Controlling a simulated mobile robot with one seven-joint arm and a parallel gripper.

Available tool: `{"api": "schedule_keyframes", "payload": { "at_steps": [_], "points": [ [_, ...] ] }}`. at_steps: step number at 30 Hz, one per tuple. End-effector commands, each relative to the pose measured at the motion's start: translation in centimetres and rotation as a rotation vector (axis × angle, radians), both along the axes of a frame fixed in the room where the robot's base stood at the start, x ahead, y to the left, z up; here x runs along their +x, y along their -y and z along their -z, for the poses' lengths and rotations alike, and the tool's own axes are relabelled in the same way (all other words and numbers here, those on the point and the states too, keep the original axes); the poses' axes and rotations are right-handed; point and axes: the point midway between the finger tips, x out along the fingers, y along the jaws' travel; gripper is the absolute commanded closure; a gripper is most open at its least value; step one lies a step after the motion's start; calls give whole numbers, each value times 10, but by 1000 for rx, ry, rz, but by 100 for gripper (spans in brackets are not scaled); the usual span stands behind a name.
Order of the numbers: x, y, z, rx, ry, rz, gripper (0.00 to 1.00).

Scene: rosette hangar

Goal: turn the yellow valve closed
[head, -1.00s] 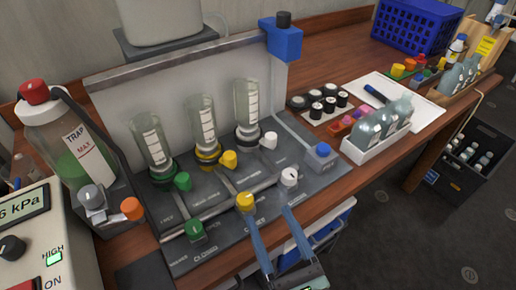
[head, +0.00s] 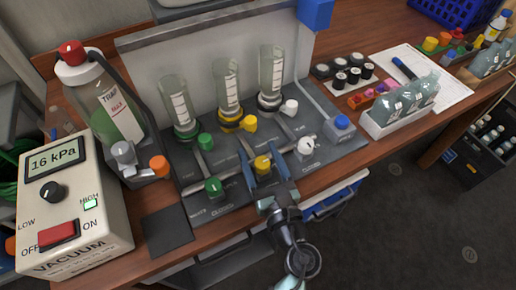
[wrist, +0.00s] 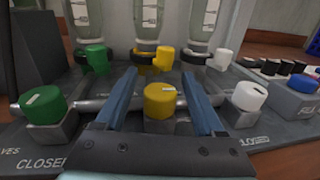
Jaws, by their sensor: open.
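The yellow valve (head: 262,165) is the middle knob in the front row of the dark manifold panel (head: 237,205). It stands between a green knob (head: 213,187) and a white knob (head: 306,146). My gripper (head: 263,157) is open, with one blue finger on each side of the yellow valve. In the wrist view the yellow valve (wrist: 159,103) sits between the fingers, with visible gaps on both sides. A pale mark on its top runs roughly left to right. The panel reads "CLOSED" near the green knob; lettering by the yellow valve is hidden.
Behind stand three clear funnels with green, yellow (head: 249,122) and white taps. A vacuum box (head: 70,205) reading 16 kPa and a trap bottle (head: 110,105) stand left. A white bottle tray (head: 375,130) and vial rack (head: 340,78) are right. The bench's front edge lies under my arm.

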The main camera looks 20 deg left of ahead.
Motion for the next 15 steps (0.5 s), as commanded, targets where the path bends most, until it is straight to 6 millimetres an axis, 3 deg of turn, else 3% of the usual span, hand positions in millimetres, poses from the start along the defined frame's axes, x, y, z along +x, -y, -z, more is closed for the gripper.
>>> {"api": "schedule_keyframes", "payload": {
  "at_steps": [12, 15],
  "points": [
    [8, -8, 0, -1, -1, 0, 29],
    [8, -7, 0, -1, -1, 1, 44]
  ]
}}
